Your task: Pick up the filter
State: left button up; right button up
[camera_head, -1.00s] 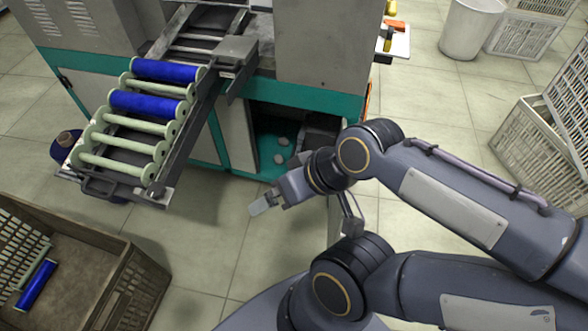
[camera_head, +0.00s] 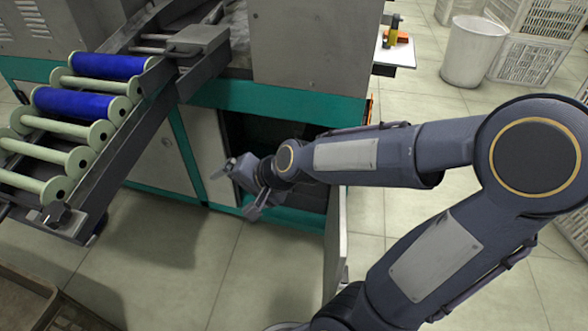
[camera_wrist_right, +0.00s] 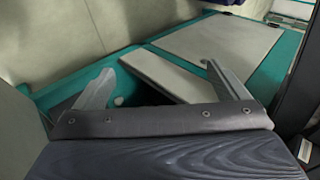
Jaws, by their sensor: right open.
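My right gripper (camera_head: 236,192) is at the open front of the machine's lower cabinet (camera_head: 270,218), with its fingers apart and empty. In the right wrist view the two fingers of my right gripper (camera_wrist_right: 159,68) are spread wide, with a pale panel (camera_wrist_right: 160,72) beyond and between them. A small whitish round thing (camera_wrist_right: 118,101) lies on the teal surface near the left finger. I cannot tell whether it is the filter. No filter is clearly recognisable in the head view, where my gripper and arm cover part of the dark opening. My left gripper is out of view.
A sloping rack (camera_head: 112,150) of pale green bobbins, some wound with blue, stands at the left. An open cabinet door (camera_head: 336,255) stands under my right forearm. A white bin (camera_head: 473,50) and crates (camera_head: 538,30) stand at the back right.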

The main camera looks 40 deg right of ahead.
jog(key=w+d+f+m+h, duration=0.3)
jog(key=w+d+f+m, duration=0.15)
jog(key=w+f, duration=0.2)
jog(key=w+d+f+m+h, duration=0.3)
jog(key=w+d+f+m, duration=0.15)
jog(key=f+m, duration=0.2)
jog(key=s+d+f+m+t+h, duration=0.1)
jog(key=d+f+m+h, duration=0.25)
jog(key=f+h, duration=0.3)
jog(key=s+d+f+m+t+h, duration=0.25)
jog(key=d+f+h, duration=0.2)
jog(key=f, duration=0.25)
jog(key=shift+g, duration=0.25)
jog(key=b+x, duration=0.3)
jog(key=x, duration=0.4)
jog(key=shift+w+d+r, duration=0.15)
jog(key=c, duration=1.1)
